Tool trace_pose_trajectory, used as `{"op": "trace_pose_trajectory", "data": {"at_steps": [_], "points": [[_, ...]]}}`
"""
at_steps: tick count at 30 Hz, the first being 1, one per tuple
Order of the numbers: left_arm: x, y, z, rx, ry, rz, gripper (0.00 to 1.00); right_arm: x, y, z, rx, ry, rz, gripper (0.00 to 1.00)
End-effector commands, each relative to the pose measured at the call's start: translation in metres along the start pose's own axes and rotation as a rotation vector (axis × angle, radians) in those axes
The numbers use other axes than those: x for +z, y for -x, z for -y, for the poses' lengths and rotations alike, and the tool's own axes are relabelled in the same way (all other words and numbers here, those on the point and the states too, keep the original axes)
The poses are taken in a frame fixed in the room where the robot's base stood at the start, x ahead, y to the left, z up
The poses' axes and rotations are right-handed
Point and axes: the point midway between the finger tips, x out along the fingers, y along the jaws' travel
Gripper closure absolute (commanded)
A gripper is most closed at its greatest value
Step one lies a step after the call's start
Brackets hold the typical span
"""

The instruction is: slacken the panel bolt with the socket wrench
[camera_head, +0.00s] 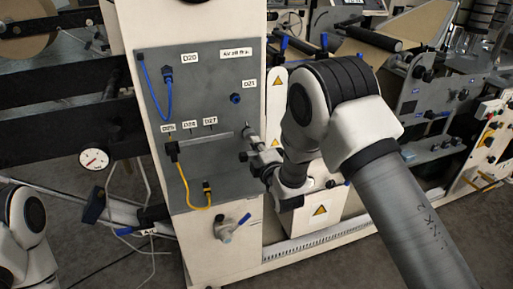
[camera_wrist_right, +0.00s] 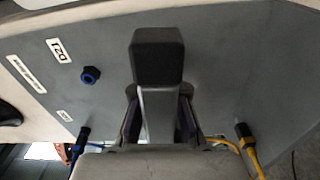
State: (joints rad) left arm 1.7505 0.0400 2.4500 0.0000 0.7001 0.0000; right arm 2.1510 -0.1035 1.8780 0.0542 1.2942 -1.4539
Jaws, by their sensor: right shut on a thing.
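My right gripper (camera_head: 262,163) is at the right edge of the grey panel (camera_head: 215,75), low on its face. In the right wrist view, the gripper (camera_wrist_right: 160,118) is shut on a grey bar with a dark block at its end, which looks like the socket wrench (camera_wrist_right: 158,58). The dark block lies over the panel face in that view; I cannot tell whether it touches it. I cannot make out the panel bolt; the wrench or gripper may hide it. My left arm shows at the lower left of the head view, but its gripper is out of frame.
A blue cable (camera_head: 169,98) and a yellow cable (camera_head: 184,185) are plugged into the panel. A blue fitting (camera_head: 236,98) sits right of centre. A valve (camera_head: 226,232) juts out below the panel. A dial gauge (camera_head: 94,159) stands at left. Machine rollers crowd the right.

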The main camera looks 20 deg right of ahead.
Motion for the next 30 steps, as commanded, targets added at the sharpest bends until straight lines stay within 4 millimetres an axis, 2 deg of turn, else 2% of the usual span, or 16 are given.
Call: {"op": "trace_pose_trajectory", "data": {"at_steps": [3, 17, 30], "points": [[0.000, -0.007, 0.000, 0.000, 0.000, 0.001, 0.60, 0.000, 0.000, 0.001, 0.002, 0.105, 0.000, 1.00], [0.000, -0.005, 0.000, 0.000, 0.000, 0.000, 0.60, 0.000, 0.002, 0.000, 0.002, 0.106, 0.000, 1.00], [0.000, -0.006, 0.000, 0.000, 0.000, 0.000, 0.60, 0.000, 0.032, 0.001, 0.000, 0.105, 0.000, 1.00]]}}
